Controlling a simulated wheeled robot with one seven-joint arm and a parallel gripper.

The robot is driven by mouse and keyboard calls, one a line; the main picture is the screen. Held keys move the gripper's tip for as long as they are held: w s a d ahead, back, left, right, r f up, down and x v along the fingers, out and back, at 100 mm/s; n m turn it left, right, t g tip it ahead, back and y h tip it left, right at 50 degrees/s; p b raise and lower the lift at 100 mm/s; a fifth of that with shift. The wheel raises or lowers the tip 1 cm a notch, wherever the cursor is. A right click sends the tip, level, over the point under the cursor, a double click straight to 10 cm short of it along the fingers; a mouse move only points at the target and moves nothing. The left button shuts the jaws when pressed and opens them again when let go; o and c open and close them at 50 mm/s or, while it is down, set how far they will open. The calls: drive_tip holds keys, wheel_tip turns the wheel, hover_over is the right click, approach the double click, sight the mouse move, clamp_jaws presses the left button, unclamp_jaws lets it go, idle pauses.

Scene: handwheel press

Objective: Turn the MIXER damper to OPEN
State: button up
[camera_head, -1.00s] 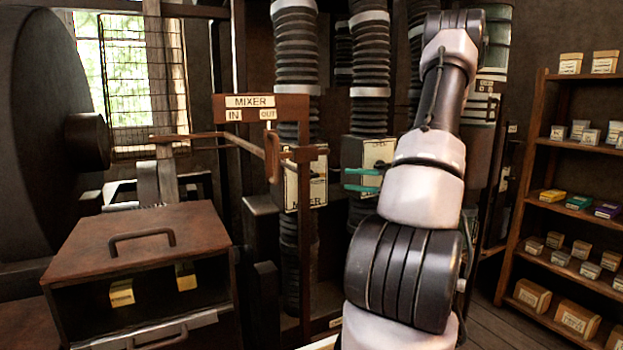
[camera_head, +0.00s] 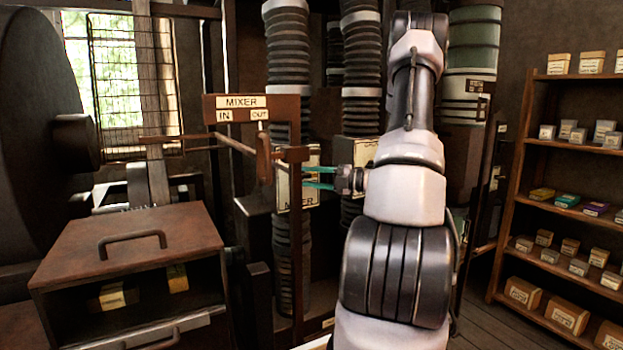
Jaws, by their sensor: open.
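The MIXER damper's cream plate (camera_head: 284,188) is on the left bellows duct, behind a rusty upright post. Its lower lettering is partly covered and reads roughly "MIXER". The post and a wooden handle hide part of the plate, and I cannot make out the damper's handle or its position. My gripper (camera_head: 306,178) has two teal fingers pointing left. They are apart, with nothing seen between them. The tips overlap the plate's right edge in the picture; I cannot tell whether they touch it.
A rusty frame with a MIXER IN/OUT sign (camera_head: 241,101) carries a rod and wooden handle (camera_head: 264,155) just left of the plate. A second duct (camera_head: 361,60) stands behind my arm. A brown box (camera_head: 130,245) is lower left; shelves (camera_head: 560,145) are at right.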

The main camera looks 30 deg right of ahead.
clamp_jaws()
drive_tip(key=n+h, duration=0.1)
drive_tip(key=r+n+g+h, duration=0.1)
drive_tip(key=n+h, duration=0.1)
drive_tip(key=shift+a+g, duration=0.1)
drive_tip(key=shift+g, duration=0.2)
drive_tip(key=n+h, duration=0.1)
drive_tip(key=n+g+h, duration=0.1)
drive_tip(key=h, duration=0.1)
drive_tip(key=shift+a+r, duration=0.2)
drive_tip(key=n+h, duration=0.2)
drive_tip(key=h, duration=0.1)
drive_tip(key=shift+a+r+g+h, duration=0.15)
drive_tip(key=shift+a+g+h, duration=0.15)
drive_tip(key=shift+s+a+n+h, duration=0.1)
drive_tip(key=shift+a+n+h, duration=0.1)
drive_tip(key=shift+n+h, duration=1.05)
drive_tip(key=shift+m+h, duration=0.25)
drive_tip(key=shift+h, duration=0.2)
